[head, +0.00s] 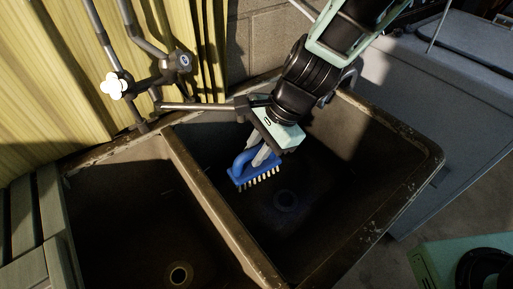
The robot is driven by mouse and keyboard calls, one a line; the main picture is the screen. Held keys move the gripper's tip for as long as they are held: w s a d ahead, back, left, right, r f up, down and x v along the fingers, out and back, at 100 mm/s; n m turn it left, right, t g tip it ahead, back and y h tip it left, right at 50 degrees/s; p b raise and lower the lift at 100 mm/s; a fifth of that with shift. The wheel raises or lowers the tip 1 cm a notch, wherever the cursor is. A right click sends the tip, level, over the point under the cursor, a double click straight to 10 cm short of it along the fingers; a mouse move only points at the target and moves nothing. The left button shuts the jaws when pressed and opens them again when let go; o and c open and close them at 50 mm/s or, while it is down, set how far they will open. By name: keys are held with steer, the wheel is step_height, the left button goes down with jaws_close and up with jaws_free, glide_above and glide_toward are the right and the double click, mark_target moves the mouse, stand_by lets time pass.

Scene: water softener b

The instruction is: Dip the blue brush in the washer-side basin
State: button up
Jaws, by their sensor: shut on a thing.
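The blue brush (243,173) has a loop handle and a row of pale bristles facing down. My gripper (260,155) is shut on its handle. It holds the brush over the right basin (345,180), the one on the side of the pale washer-like box (420,75). The brush is near the divider (215,195), on the right of it, and looks lower than the rim. I cannot tell whether the bristles touch the basin. A round drain (286,199) shows faintly in the dark floor of this basin.
Pipes and a white valve handle (115,86) stand behind, and a spout (195,106) reaches toward my gripper. Wooden slats (35,220) border the left.

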step_height(320, 180, down, 20)
steer(key=b, duration=1.8)
steer(key=shift+r, duration=0.2)
steer(key=shift+w+d, duration=0.3)
steer(key=shift+d, duration=0.1)
steer(key=shift+s+a, duration=0.15)
steer(key=shift+a, duration=0.05)
steer(key=shift+s+a, duration=0.15)
steer(key=shift+a, duration=0.1)
steer(key=shift+d, duration=0.2)
steer(key=shift+w+d, duration=0.25)
steer(key=shift+w, duration=0.05)
steer(key=shift+r, duration=0.1)
